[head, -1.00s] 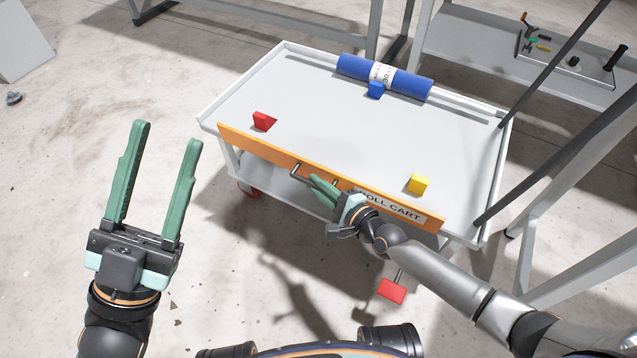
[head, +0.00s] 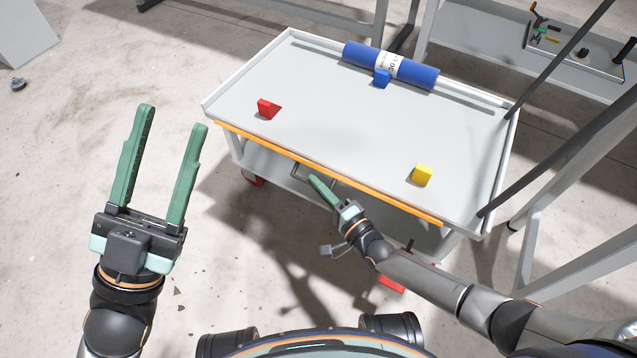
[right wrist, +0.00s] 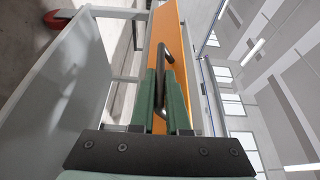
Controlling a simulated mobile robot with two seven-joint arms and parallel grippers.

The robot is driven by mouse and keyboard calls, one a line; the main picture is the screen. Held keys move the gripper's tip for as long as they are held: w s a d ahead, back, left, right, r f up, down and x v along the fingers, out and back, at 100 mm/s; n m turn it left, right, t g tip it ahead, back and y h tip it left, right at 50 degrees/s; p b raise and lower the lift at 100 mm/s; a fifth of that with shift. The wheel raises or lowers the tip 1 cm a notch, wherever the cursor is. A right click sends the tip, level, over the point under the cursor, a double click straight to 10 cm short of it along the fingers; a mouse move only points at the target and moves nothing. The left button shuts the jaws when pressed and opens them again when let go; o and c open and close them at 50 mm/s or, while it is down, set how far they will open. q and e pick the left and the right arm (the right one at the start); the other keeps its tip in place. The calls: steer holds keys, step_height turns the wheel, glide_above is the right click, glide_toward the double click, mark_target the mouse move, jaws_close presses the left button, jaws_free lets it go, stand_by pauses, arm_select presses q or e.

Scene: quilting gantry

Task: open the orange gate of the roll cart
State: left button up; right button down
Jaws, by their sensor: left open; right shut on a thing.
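The orange gate (head: 370,188) runs along the near side of the white roll cart (head: 330,95). It shows in the head view as a thin, nearly edge-on strip, its label out of sight. In the right wrist view, the gate (right wrist: 171,30) carries a dark bar handle (right wrist: 165,52). My right gripper (head: 314,181) is shut on this handle, its green fingers on both sides of the bar in the right wrist view (right wrist: 167,80). My left gripper (head: 174,117) is open and empty, left of the cart and apart from it.
A blue roll (head: 415,74), a blue block (head: 382,78), a red wedge (head: 268,109) and a yellow block (head: 422,175) rest on the cart top. A red pedal (head: 391,283) is partly hidden below my right forearm. Dark slanted bars (head: 560,75) stand at right. The floor at left is mostly clear.

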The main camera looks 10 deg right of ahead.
steer(key=shift+f, duration=0.1)
steer(key=c, duration=0.9)
jaws_free()
steer(key=shift+p+v, duration=1.25)
steer(key=shift+v, duration=2.55)
